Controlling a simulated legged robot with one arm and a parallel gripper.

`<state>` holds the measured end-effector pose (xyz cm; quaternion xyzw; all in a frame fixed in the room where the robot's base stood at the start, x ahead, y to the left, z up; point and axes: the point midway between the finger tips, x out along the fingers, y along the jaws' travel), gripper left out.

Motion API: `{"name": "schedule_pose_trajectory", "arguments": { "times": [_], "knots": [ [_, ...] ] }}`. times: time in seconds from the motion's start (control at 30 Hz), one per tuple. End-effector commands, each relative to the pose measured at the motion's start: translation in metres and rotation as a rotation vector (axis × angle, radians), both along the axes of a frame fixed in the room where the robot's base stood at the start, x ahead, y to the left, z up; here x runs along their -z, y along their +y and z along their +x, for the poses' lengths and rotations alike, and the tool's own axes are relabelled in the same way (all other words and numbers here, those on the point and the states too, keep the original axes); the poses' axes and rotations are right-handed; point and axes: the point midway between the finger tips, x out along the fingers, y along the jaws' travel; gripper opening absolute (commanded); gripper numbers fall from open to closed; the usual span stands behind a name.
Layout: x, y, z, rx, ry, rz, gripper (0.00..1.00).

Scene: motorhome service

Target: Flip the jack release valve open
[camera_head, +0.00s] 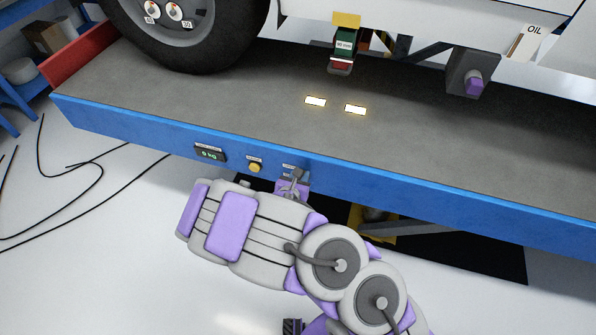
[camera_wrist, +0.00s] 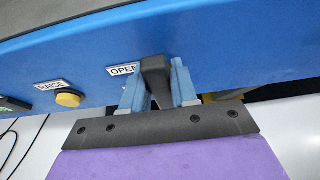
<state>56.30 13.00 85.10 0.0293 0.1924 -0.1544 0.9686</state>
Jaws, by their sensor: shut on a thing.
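The jack release valve shows in the wrist view as a dark grey lever (camera_wrist: 156,82) on the blue side face of the lift platform. A white label reading "OPEN" (camera_wrist: 122,70) is just left of it. My gripper (camera_wrist: 158,88) has one blue finger on each side of the lever and is shut on it. In the head view my gripper (camera_head: 293,186) is at the platform's blue side, right of the yellow button. My wrist and fingers hide much of the lever there, and its base is not clear.
The platform's blue edge (camera_head: 420,197) runs across the head view. A yellow button (camera_head: 254,167) labelled "RAISE" in the wrist view and a kg display (camera_head: 209,153) are left of my gripper. The motorhome wheel (camera_head: 190,25) stands on the platform. Black cables (camera_head: 95,165) lie on the floor at left.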

Motion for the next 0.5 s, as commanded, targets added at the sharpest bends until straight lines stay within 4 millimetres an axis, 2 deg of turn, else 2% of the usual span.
{"name": "schedule_pose_trajectory", "arguments": {
  "times": [0.47, 0.5],
  "knots": [
    [0.0028, 0.0014, -0.0035, -0.003, 0.01, -0.016, 0.0],
    [0.003, 0.0016, -0.0035, -0.003, 0.01, -0.016, 0.31]
  ]
}}
